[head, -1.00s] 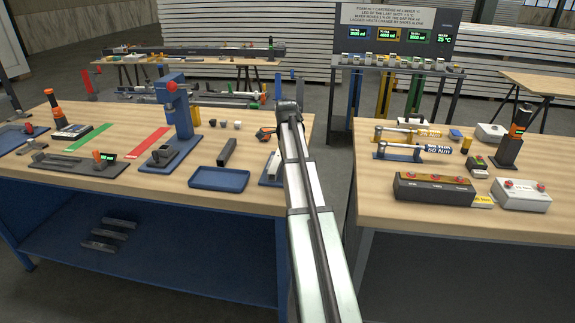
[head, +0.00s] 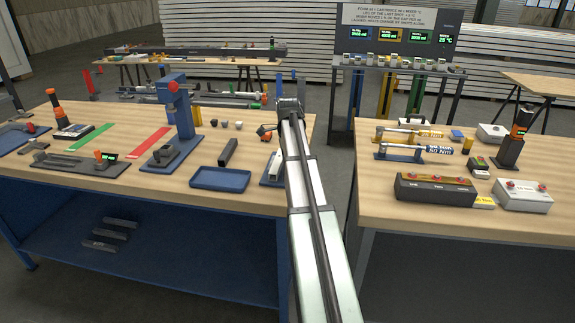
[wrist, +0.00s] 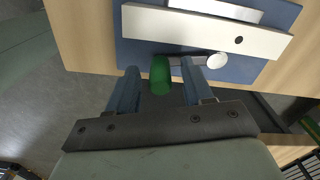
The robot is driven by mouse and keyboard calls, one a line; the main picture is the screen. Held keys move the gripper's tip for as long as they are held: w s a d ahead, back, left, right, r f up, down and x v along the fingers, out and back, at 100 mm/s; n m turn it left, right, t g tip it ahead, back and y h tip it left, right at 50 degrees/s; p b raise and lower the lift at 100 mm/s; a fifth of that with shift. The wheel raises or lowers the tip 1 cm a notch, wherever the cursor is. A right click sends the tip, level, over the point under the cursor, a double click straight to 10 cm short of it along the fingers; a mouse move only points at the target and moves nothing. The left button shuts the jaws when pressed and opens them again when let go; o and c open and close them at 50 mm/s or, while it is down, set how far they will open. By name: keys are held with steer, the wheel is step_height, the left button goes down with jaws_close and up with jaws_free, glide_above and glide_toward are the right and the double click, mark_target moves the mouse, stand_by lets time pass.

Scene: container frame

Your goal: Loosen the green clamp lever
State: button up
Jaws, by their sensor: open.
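The green clamp lever (wrist: 160,77) shows in the wrist view as a short green knob at the near edge of a blue base plate (wrist: 135,50). My gripper (wrist: 160,68) is open, with one blue finger on each side of the green knob. Small gaps seem to show between knob and fingers; I cannot tell whether either touches. A pale bar (wrist: 200,30) lies across the plate, with a round white disc (wrist: 217,61) beside the right finger. In the head view my own arm hides the gripper and the lever; part of the blue plate (head: 267,180) shows beside the arm.
The plate sits at the right end of the left workbench (head: 120,185). A blue tray (head: 220,179), a dark bar (head: 228,152) and a blue press (head: 182,115) stand to its left. A floor gap separates this bench from the right bench (head: 400,215).

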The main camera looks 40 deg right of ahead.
step_height(320, 180, up, 13)
steer(key=shift+f, duration=0.15)
stand_by(0.7)
